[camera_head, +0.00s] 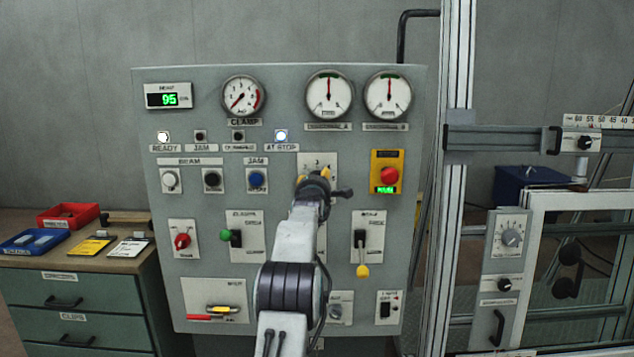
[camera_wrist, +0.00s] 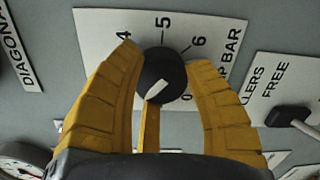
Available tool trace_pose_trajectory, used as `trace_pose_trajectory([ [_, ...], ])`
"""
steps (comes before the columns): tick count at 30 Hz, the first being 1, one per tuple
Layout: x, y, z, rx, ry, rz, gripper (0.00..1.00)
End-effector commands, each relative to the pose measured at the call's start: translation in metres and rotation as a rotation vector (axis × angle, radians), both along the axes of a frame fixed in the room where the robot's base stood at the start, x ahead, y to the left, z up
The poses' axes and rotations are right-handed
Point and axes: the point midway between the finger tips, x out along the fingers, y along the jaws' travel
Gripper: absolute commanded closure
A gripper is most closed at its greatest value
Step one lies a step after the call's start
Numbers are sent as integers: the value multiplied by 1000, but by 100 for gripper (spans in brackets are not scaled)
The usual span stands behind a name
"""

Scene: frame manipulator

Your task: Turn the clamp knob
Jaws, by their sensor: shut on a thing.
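The clamp knob (camera_wrist: 163,78) is a round black knob with a white pointer line, on a white plate (camera_wrist: 100,28) with printed numbers; 4, 5 and 6 show in the wrist view. In the head view my gripper (camera_head: 313,175) is at the knob's plate (camera_head: 318,160) and hides the knob. The clamp gauge (camera_head: 243,96) has its needle toward the lower left.
The panel (camera_head: 290,80) also has a red emergency button (camera_head: 389,176), a green-tipped lever (camera_head: 230,236) and a yellow-tipped lever (camera_head: 361,255) near my arm. Ready (camera_head: 163,136) and at-stop (camera_head: 281,136) lamps are lit. A drawer cabinet (camera_head: 85,295) stands left, a metal frame right.

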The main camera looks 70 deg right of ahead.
Motion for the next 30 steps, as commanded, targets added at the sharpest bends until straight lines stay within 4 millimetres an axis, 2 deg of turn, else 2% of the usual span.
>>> trace_pose_trajectory([
  [7,1,0,3,-6,-1,1,86],
  [8,1,0,3,-7,-2,1,52],
  [16,1,0,1,-4,0,1,28],
  [30,-1,4,1,-1,2,0,27],
])
